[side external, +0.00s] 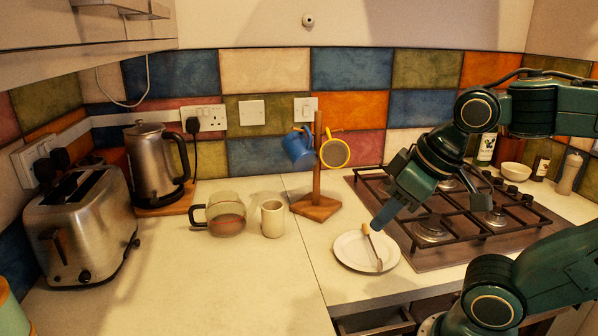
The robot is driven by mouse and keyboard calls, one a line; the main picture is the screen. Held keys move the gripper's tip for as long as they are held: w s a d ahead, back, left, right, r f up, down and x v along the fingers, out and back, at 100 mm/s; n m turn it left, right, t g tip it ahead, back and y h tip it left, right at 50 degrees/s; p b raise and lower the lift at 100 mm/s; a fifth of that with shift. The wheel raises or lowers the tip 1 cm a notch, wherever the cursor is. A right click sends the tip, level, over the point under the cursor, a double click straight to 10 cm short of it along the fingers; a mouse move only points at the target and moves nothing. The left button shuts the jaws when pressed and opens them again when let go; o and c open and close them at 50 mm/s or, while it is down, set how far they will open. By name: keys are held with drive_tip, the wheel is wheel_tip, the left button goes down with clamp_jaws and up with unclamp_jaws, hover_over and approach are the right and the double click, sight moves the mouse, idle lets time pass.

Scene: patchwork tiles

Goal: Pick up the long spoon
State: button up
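A long utensil, which looks like the long spoon (374,248), lies across a white plate (349,256) on the counter. Its tan handle end points to the back and its thin metal end to the front. Whether that end has a bowl is too small to tell. My gripper (379,221) points down and to the left, with its tip right beside the handle end. I cannot tell whether it touches the handle.
A gas hob (465,222) with raised black grates lies right of the plate. A wooden mug stand (317,205) with blue and yellow mugs stands behind. A cream cup (272,219) and glass jug (225,217) are left. The counter's front left is clear.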

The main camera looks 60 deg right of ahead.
drive_tip(key=shift+w, duration=0.1)
drive_tip(key=w+d+m+g+y, duration=0.2)
drive_tip(key=w+d+m+g, duration=0.35)
drive_tip(key=w+d, duration=0.25)
drive_tip(key=s+d+f+m+g+y, duration=0.1)
drive_tip(key=d+f+m+y, duration=0.2)
drive_tip(key=d, duration=1)
wheel_tip(320, 180, down, 3)
drive_tip(key=shift+s+d+r+m, duration=0.1)
drive_tip(key=shift+s+d+m, duration=0.15)
drive_tip(key=shift+m, duration=0.7)
drive_tip(key=shift+w, duration=0.1)
drive_tip(key=shift+x, duration=4.35)
